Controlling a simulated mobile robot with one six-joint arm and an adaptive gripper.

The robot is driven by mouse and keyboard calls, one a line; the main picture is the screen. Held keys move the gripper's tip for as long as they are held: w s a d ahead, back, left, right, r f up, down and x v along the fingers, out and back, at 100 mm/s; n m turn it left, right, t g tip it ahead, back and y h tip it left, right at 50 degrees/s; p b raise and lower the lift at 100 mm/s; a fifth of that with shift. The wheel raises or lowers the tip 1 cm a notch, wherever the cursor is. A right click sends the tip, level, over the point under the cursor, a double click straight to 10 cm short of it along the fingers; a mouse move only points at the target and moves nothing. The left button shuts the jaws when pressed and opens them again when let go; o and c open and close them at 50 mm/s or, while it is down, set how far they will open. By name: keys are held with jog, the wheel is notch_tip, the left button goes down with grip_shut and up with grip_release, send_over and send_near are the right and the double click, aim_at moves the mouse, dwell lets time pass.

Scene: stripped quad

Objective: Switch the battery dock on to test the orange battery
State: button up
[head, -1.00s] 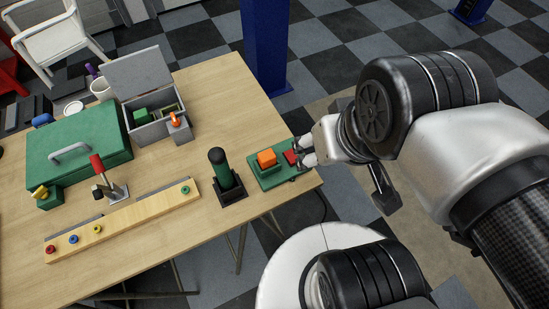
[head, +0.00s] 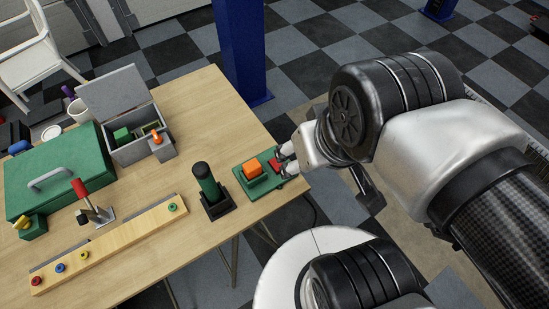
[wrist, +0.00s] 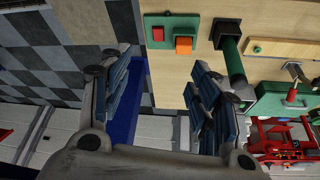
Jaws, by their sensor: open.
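The battery dock (head: 262,188) is a green plate near the table's right front edge. The orange battery (head: 252,169) stands on it as a block. A red switch (head: 275,164) sits on the dock's right side. My gripper (head: 287,158) is at that side in the head view, its fingertips close to the red switch; contact cannot be told. In the wrist view my gripper (wrist: 158,75) is open and empty, with the red switch (wrist: 158,34) and the orange battery (wrist: 183,45) ahead of the gap between its fingers. Whether the switch is flipped cannot be told.
A black-based post with a green cylinder (head: 207,181) stands just left of the dock. A wooden rail (head: 120,238) with coloured rings, a lever with red grip (head: 80,188), a green case (head: 75,160) and an open grey box (head: 125,150) lie farther left. A blue column (head: 239,50) rises behind.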

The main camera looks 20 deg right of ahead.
jog(key=shift+c, duration=0.3)
jog(key=shift+w, duration=0.1)
jog(key=shift+c, duration=0.8)
jog(key=shift+w+n, duration=0.2)
jog(key=shift+n, duration=0.3)
jog(key=shift+c, duration=0.6)
jog(key=w+f+n+g, duration=0.1)
jog(key=w+n, duration=0.1)
jog(key=n, duration=0.1)
jog(key=w+n+g, duration=0.1)
jog(key=w+n, duration=0.2)
jog(key=w+f+n+g, duration=0.1)
jog(key=w+n, duration=0.2)
jog(key=shift+a+f, duration=0.3)
jog(key=shift+f, duration=0.05)
jog(key=c, duration=0.7)
jog(key=w+f+n+g, duration=0.1)
jog(key=w+f+n, duration=0.1)
jog(key=n, duration=0.1)
jog(key=w+f+n+g, duration=0.1)
jog(key=w+f+n, duration=0.1)
jog(key=f+n, duration=0.1)
jog(key=w+f+n, duration=0.3)
jog(key=n, duration=0.1)
jog(key=shift+a+f+g+p, duration=0.15)
jog(key=shift+a+g+p, duration=0.25)
grip_shut()
jog(key=shift+w+f+n, duration=0.15)
jog(key=shift+f+n, duration=0.3)
jog(key=shift+n, duration=0.05)
